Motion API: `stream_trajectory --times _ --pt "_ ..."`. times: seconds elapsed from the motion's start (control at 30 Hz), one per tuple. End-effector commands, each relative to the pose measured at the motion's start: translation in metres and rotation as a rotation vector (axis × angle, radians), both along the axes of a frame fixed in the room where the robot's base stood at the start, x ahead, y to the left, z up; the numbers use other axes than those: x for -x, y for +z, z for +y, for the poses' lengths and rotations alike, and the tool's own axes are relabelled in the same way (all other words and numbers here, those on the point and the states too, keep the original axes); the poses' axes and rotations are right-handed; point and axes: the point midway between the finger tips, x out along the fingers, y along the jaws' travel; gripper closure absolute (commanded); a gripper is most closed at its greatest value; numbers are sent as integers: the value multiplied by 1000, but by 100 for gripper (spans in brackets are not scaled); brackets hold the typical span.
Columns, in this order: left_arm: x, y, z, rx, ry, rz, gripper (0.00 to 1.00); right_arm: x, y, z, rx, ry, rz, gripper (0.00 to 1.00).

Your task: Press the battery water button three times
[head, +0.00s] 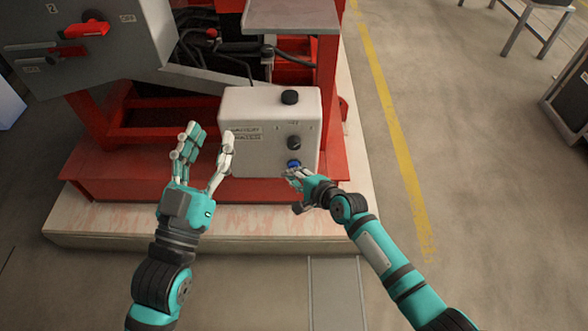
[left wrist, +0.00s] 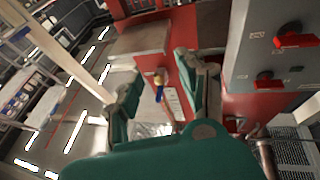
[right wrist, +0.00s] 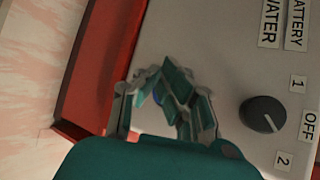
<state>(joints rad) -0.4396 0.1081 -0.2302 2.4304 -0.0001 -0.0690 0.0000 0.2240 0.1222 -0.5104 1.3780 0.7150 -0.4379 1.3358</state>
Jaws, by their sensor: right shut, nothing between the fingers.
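The light grey battery water box (head: 240,105) stands on the red pump frame, with its label on the front face. A blue button (head: 293,163) sits low on that face, below a black knob (head: 294,142). My right gripper (head: 292,173) is shut and empty, its fingertips right at the button. In the right wrist view the fingers (right wrist: 165,80) hide most of the blue button (right wrist: 158,97); I cannot tell whether they touch it or push it in. My left gripper (head: 208,130) is open and empty, left of the box front.
The black knob also shows in the right wrist view (right wrist: 263,114), beside "OFF", "1" and "2" labels. A black cap (head: 290,97) is on top of the box. A grey cabinet with red switches (head: 85,29) stands at upper left. The floor at right (head: 480,180) is clear.

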Motion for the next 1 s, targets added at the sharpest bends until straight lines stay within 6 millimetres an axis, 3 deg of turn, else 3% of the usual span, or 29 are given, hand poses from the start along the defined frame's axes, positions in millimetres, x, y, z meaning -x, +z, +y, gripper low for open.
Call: stream_trajectory --times 1.0 --pt "4 12 -1 19 -5 -68 60 -7 0 0 0 -1 -1 100"
